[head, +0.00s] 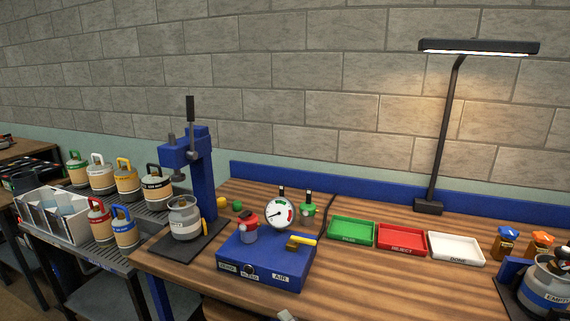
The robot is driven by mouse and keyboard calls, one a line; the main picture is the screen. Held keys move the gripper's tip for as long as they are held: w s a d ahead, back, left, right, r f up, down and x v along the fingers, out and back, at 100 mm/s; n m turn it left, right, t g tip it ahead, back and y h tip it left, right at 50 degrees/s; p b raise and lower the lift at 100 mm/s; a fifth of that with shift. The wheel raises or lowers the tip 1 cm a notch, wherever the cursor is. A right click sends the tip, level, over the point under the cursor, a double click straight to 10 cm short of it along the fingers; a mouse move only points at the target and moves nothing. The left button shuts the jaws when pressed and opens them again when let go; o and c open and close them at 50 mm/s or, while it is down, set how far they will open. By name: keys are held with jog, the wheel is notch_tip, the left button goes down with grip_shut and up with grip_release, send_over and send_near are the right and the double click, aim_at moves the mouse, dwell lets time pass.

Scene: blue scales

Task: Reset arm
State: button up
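The task names no object. On the wooden bench (365,285) stands a blue press (203,180) with an upright black lever, and a grey canister (185,220) sits on its dark base.
Green (351,231), red (401,239) and white (456,248) trays line the bench's back, beside a lit lamp (443,130). Small bottles (507,242) stand at right. Several handled canisters (126,178) and a white bin (55,213) stand on the left rack. The front middle bench is mostly clear.

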jog(key=s+d+f+n+h, duration=0.15)
jog(key=s+d+f, duration=0.25)
jog(key=s, duration=0.4)
jog(key=s+d+f+n+t+h, duration=0.1)
jog(key=s+d+f+h, duration=0.3)
jog(key=s, duration=0.3)
jog(key=s+d+f+n+h, duration=0.1)
jog(key=s+d+f, duration=0.35)
jog(key=s, duration=0.35)
jog(key=s+d+r+n, duration=0.1)
jog(key=s+r+n, duration=0.1)
jog(key=s, duration=0.5)
jog(key=s+d+r+n+h, duration=0.1)
jog(key=s+d+r+n, duration=0.1)
jog(key=s, duration=0.6)
jog(key=s+d+r+n+h, duration=0.1)
jog(key=s+d+r+n, duration=0.1)
jog(key=s, duration=0.6)
jog(key=shift+s+d+r+n, duration=0.15)
jog(key=shift+r+n, duration=0.75)
jog(key=shift+n, duration=0.05)
jog(key=shift+c, duration=0.2)
